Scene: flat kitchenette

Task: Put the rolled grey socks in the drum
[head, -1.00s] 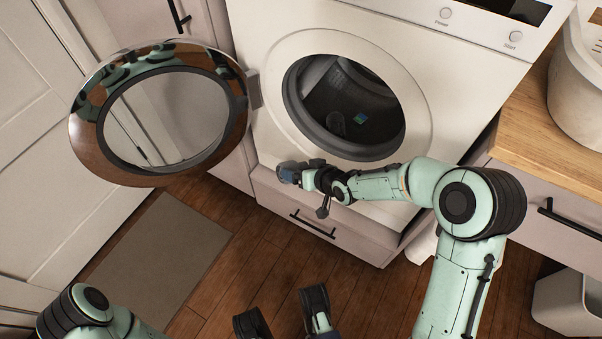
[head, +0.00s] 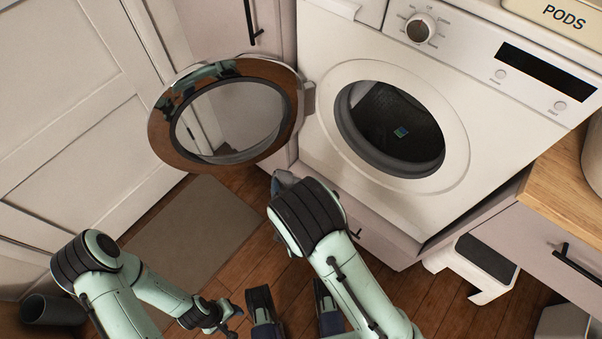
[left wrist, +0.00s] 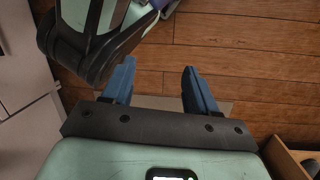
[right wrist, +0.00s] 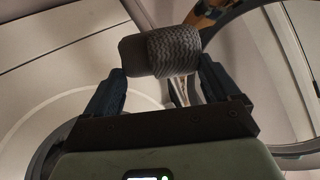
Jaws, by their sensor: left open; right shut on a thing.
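The rolled grey socks (right wrist: 165,52) are between the fingertips of my right gripper (right wrist: 163,75), which is shut on them, in the right wrist view. In the head view my right arm mostly hides that gripper, low in front of the washing machine; a small grey-blue part shows beside the arm, and I cannot tell if it is sock or gripper. The drum (head: 375,105) is open to view, with a small blue-green item (head: 401,131) inside. My left gripper (head: 231,321) is low over the floor; it is open and empty in the left wrist view (left wrist: 157,78).
The round washer door (head: 165,135) stands open, left of the drum opening. A grey mat (head: 190,235) lies on the wooden floor. A white step stool (head: 485,265) and a wooden counter (head: 565,180) are at the right. A PODS box (head: 560,18) is on top of the washer.

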